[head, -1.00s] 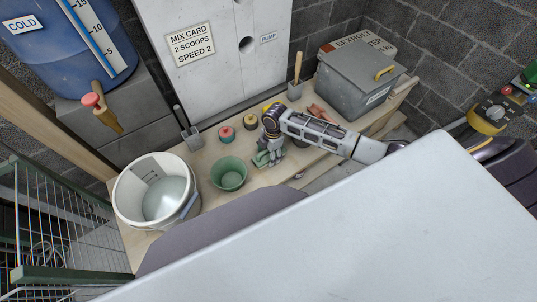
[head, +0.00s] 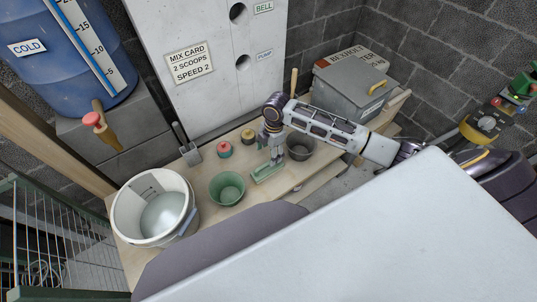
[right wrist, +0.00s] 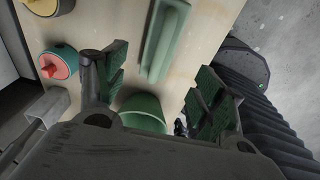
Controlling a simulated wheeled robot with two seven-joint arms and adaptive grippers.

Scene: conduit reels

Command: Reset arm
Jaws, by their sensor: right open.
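My right gripper (head: 274,152) is open and empty above the bench, over a long green block-like tray (head: 268,172). In the right wrist view the gripper (right wrist: 160,88) shows its two green-padded fingers spread apart. The green tray (right wrist: 163,40) lies ahead of the fingers there, and the green bowl (right wrist: 143,108) shows between them. In the head view the green bowl (head: 227,188) stands left of the gripper. My left gripper is not in view.
A white bucket (head: 154,207) stands at the bench's left end. Red-topped (head: 224,149) and yellow-topped (head: 248,137) round items stand behind the bowl. A dark bowl (head: 299,146) is right of the gripper. A grey lidded box (head: 352,87) is at the back right.

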